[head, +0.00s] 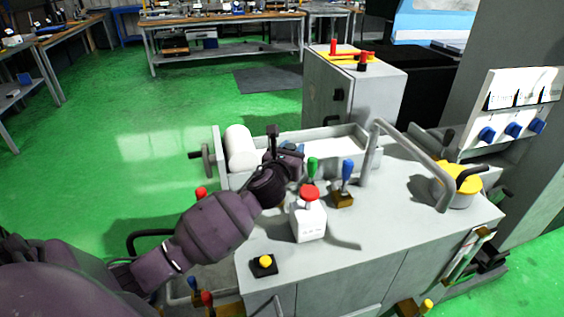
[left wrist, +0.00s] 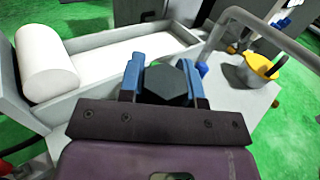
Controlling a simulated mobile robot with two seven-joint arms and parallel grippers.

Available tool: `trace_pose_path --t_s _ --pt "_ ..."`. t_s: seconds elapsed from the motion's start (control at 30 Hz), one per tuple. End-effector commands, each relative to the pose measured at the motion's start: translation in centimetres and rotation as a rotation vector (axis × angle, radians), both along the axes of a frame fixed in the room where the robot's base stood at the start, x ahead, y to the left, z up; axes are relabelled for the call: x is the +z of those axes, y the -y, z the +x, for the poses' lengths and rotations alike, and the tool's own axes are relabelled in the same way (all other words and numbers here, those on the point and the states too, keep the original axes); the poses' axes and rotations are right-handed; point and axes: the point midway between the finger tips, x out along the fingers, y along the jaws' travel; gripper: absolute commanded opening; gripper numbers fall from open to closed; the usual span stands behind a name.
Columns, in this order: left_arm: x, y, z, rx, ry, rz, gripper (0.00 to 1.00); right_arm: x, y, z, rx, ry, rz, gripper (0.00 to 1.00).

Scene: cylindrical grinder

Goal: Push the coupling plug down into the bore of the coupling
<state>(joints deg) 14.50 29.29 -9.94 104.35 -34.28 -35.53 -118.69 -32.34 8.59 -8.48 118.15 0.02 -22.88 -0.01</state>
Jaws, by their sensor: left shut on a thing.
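My left gripper (head: 290,148) is over the machine top, beside the grey trough. In the left wrist view its two blue fingers (left wrist: 165,78) are shut on a dark hexagonal piece (left wrist: 166,86), which I take to be the coupling plug. Its six-sided end faces the camera, and its lower part is hidden. In the head view the arm and gripper hide most of the held piece. I cannot make out the coupling or its bore in either view, nor whether the plug touches anything below. My right gripper is not in view.
The grey trough (head: 320,133) holds a white roll (head: 240,147). A bent grey pipe (head: 412,152) and a yellow-topped part (head: 455,182) are at right.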

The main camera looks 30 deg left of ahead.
Motion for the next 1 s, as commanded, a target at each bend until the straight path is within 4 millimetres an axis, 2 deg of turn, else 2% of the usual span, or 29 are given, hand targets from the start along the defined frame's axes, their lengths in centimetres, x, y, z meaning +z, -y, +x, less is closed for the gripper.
trace_pose_path --t_s 0.03,0.3,0.43,0.63,1.0 --pt "-2.1 -1.1 1.1 0.016 -0.011 0.001 0.04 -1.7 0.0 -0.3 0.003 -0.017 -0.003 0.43" --pt "-7.1 -6.5 5.6 0.092 -0.015 -0.001 0.04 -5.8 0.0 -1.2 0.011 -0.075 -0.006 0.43" --pt "-8.8 -8.3 6.9 0.117 -0.011 -0.001 0.04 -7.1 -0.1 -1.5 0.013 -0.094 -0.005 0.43" --pt "-9.6 -9.8 7.9 0.136 -0.002 0.0 0.04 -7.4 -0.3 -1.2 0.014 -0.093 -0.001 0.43" --pt "-9.3 -9.9 7.9 0.137 0.002 0.001 0.04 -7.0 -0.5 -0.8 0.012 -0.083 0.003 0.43"
